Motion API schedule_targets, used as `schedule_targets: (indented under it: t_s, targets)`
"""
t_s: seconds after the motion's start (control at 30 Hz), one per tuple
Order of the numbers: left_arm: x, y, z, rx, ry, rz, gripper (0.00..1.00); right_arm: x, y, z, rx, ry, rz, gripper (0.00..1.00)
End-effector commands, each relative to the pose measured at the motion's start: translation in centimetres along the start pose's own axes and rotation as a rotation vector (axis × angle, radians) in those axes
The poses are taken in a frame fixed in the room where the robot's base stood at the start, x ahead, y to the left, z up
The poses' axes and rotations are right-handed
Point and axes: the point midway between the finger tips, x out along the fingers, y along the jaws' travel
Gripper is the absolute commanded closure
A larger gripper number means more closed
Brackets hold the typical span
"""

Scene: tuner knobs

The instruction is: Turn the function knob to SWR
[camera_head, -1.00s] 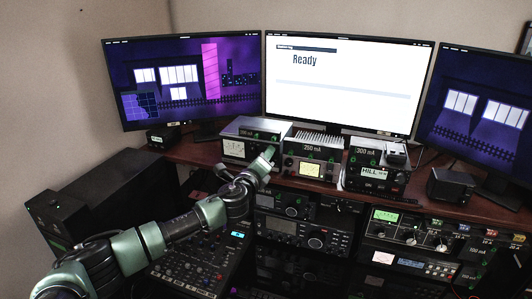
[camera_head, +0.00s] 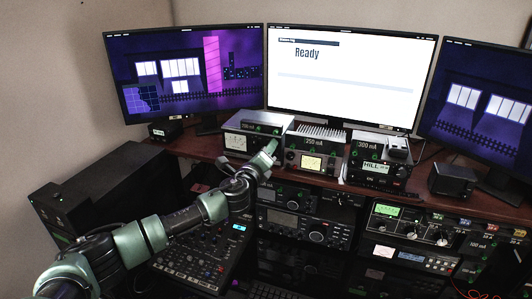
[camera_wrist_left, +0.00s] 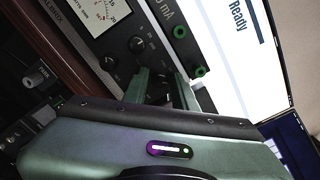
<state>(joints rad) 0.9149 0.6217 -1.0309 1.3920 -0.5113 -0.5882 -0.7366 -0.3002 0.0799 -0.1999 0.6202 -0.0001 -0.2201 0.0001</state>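A tuner box with a white meter (camera_head: 236,142) stands on the desk shelf under the middle of the screens. In the left wrist view its dark front panel shows part of the meter (camera_wrist_left: 100,14) and two black knobs, one nearer the meter (camera_wrist_left: 137,44) and one lower left (camera_wrist_left: 110,62). The knob lettering is too small to read, so I cannot tell which is the function knob. My left gripper (camera_head: 270,152) is at the right end of this front. In the wrist view its two green fingers (camera_wrist_left: 162,88) are apart, with dark panel between them; whether a knob is there is unclear.
A second meter box (camera_head: 312,160) stands close to the right of my left gripper, and a black radio (camera_head: 376,170) stands beyond it. Monitors (camera_head: 340,80) rise behind. More rack equipment (camera_head: 295,226) sits below the shelf.

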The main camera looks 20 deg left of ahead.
Motion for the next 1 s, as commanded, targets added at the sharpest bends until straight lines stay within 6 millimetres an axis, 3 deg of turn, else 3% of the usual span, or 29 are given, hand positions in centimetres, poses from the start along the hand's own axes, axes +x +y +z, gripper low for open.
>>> schedule_targets:
  t_s: [0.5, 1.0]
  targets:
    - [-6.9, 0.2, -0.2, 0.001, 0.003, 0.000, 0.73, 1.7, -0.1, 0.1, 0.001, 0.000, -0.001, 0.64]
    - [-7.6, 0.1, -0.1, 0.001, 0.001, 0.001, 0.73, 1.8, -0.1, 0.1, 0.001, 0.000, -0.001, 0.64]
